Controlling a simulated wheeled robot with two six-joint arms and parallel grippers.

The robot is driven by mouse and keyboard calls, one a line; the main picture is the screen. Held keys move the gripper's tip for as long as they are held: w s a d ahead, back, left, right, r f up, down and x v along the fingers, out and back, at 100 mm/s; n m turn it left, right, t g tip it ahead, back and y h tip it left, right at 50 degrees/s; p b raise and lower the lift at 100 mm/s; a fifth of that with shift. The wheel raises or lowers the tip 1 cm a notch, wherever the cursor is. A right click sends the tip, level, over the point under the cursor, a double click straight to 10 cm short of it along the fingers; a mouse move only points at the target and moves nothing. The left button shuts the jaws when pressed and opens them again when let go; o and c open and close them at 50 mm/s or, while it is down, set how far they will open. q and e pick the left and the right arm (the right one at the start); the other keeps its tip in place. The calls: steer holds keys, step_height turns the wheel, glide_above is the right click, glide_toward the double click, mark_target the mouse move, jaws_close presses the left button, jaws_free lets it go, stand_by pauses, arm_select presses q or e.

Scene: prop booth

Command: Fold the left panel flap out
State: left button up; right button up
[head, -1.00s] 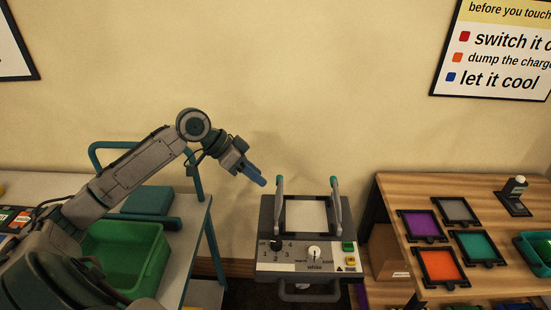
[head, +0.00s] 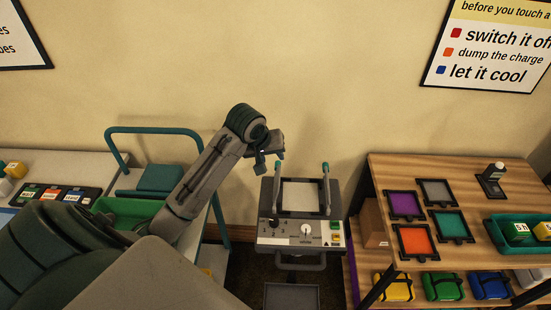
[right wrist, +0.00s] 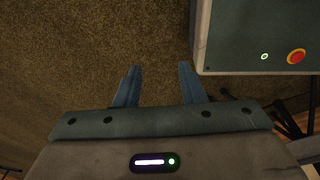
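A grey unit (head: 262,215) with knobs and buttons stands in the middle of the head view. Its left panel flap (head: 277,192) and right panel flap (head: 327,194) stand upright at either side of a pale plate (head: 299,195); both have teal tips. My left gripper (head: 260,164) is at the upper left of the left flap, close to its teal tip. I cannot tell whether they touch, and its fingers are too small and foreshortened to show open or shut. In the right wrist view, my right gripper (right wrist: 158,80) has its blue fingers apart, empty, over brown carpet.
A wooden table (head: 390,173) on the right holds several coloured framed panels and a teal tray (head: 492,229). Left of the unit is a teal-railed cart (head: 112,153), with a green bin (head: 125,208) partly behind my left arm.

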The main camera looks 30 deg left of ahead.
mark_target(277, 164)
arm_select(q)
steer(key=shift+p+x, duration=0.65)
steer(key=shift+x, duration=2.1)
jaws_close()
